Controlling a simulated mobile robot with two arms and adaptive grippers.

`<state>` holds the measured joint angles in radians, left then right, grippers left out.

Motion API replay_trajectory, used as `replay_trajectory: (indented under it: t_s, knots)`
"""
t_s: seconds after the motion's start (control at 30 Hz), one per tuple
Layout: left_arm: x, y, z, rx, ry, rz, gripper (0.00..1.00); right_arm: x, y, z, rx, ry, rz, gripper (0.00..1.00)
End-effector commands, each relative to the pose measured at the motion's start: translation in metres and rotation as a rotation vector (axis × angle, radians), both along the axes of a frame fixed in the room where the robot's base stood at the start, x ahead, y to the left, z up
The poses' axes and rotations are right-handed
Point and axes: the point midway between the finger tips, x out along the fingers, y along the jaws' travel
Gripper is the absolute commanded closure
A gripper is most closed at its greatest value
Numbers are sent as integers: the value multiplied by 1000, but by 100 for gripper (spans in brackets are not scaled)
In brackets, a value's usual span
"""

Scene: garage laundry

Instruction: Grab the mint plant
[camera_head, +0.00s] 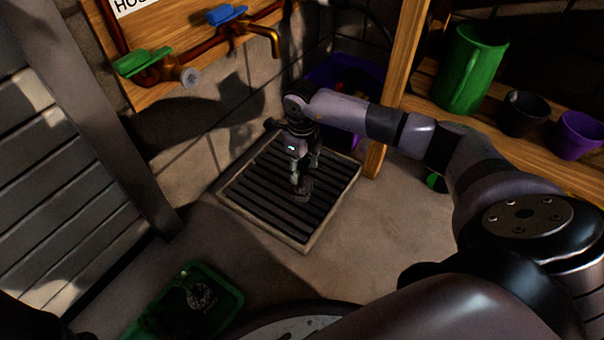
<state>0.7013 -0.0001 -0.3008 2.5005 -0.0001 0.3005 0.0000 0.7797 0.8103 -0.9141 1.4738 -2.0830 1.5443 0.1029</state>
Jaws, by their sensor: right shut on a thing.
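My right gripper (302,190) points down over the slatted floor drain (262,205), with its arm coming in from the right. It is shut on a small dark thing between its fingers, too dark and small to make out. No leaves show clearly at the fingers, so I cannot tell if this is the mint plant. A green tray (232,296) on the floor at the lower left holds something dark and a greyish patterned thing, partly in shadow. I cannot make out a mint plant there for sure. My left gripper is not in view.
A wooden shelf (425,75) at the right holds a green watering jug (474,70), a dark pot (524,114) and a purple pot (577,136). A purple bin (375,75) stands behind the arm. Taps (262,35) are on the wall. Floor around the drain is mostly clear.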

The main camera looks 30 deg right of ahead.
Motion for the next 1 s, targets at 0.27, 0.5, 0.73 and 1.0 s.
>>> replay_trajectory:
  t_s: [0.27, 0.5, 0.73, 1.0]
  knots:
    - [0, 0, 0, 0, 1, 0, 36, 0, 0, 0, 0, 0, 0, 73]
    - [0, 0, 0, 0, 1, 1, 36, 0, 0, 0, 0, 0, 0, 89]
    - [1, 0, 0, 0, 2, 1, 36, 0, 0, 0, 0, -1, 0, 100]
    - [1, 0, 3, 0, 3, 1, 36, 0, 0, 4, 0, -1, 0, 100]
